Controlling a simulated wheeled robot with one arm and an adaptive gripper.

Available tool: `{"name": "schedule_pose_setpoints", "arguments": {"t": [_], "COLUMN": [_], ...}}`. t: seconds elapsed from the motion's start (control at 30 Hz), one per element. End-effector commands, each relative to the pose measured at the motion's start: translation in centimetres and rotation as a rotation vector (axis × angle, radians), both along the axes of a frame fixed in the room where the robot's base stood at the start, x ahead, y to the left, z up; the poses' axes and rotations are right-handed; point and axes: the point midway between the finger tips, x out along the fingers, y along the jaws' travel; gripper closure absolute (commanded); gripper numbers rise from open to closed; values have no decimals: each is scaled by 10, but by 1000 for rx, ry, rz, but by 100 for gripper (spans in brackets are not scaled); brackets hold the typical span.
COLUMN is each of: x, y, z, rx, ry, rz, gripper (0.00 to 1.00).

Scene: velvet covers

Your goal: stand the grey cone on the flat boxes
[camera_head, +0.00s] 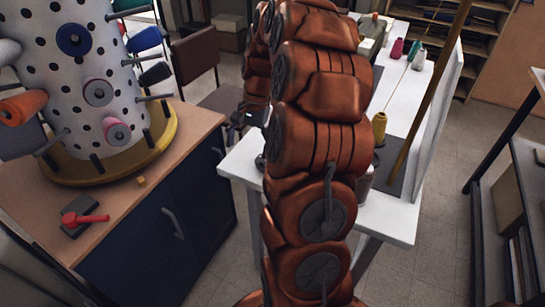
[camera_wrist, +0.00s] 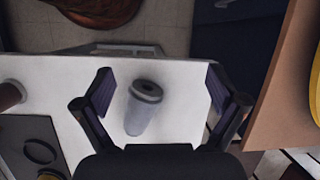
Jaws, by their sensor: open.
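A pale grey, tapering piece with a dark round end, which looks like the grey cone (camera_wrist: 136,117), is on the white table in the wrist view. It shows between the two fingers of my gripper (camera_wrist: 160,82), nearer the left one, with clear space on both sides. My gripper is open and holds nothing. How far the cone is below the fingertips is hard to tell. In the head view my arm hides most of this part of the table. I cannot pick out the flat boxes with certainty in either view.
The white table (camera_head: 400,222) also bears a yellow cone (camera_head: 379,126) and a dark mat (camera_wrist: 25,130). A wooden-topped cabinet (camera_head: 190,120) at left carries a dotted thread drum (camera_head: 75,35) and a red-handled tool (camera_head: 86,217). Shelves stand at right and back.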

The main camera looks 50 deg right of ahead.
Motion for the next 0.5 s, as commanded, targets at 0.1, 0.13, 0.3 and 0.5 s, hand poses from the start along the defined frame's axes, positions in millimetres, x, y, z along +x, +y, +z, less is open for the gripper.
{"name": "schedule_pose_setpoints", "arguments": {"t": [0.1,0.13,0.3,0.5], "x": [4,4,0,-5], "y": [-44,-54,-97,-115], "z": [-15,-18,-34,-45], "rx": [16,19,33,41], "ry": [22,27,52,69], "rz": [-140,-173,-310,-376], "gripper": [4,4,4,4]}}
